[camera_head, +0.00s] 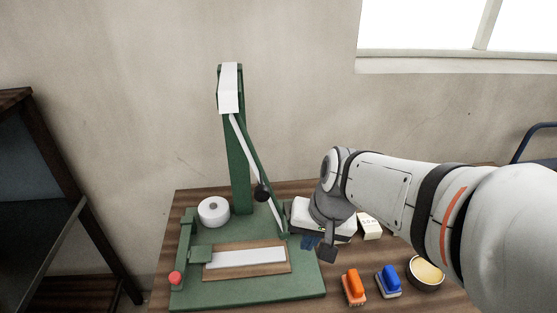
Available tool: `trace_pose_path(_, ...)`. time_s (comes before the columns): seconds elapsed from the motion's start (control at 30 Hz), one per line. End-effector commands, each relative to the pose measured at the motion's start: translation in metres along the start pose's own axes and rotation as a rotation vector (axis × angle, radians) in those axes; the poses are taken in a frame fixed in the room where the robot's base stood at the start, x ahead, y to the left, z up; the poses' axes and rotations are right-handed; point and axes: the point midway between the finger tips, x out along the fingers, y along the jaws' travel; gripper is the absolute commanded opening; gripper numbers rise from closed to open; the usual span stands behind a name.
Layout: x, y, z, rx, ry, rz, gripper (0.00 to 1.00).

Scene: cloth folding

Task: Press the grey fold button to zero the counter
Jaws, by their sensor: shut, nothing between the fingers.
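My gripper (328,255) points down over the right part of the table, beside the right edge of the green machine's base. It looks shut and empty. A white device (300,214) lies behind my wrist, which covers much of it. I cannot make out a grey fold button or a counter display, and my arm may hide them. A small dark blue patch (309,241) shows just left of the gripper; I cannot tell what it is.
The green machine (237,160) has a tall column, a lever with a black knob (262,194), a white round part (213,210) and a red knob (175,278).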

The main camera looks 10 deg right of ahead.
Motion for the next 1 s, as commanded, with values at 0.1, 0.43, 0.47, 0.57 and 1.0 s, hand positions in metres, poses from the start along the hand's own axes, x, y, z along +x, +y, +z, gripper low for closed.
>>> trace_pose_path(0.1,0.003,-0.022,-0.035,0.212,-0.033,-0.123,0.0)
trace_pose_path(0.43,0.031,-0.041,-0.148,0.861,-0.067,-0.41,0.0)
trace_pose_path(0.47,0.034,-0.039,-0.158,0.919,-0.068,-0.431,0.0)
trace_pose_path(0.57,0.045,-0.031,-0.188,1.094,-0.067,-0.487,0.0)
trace_pose_path(1.0,0.069,-0.01,-0.231,1.381,-0.055,-0.57,0.0)
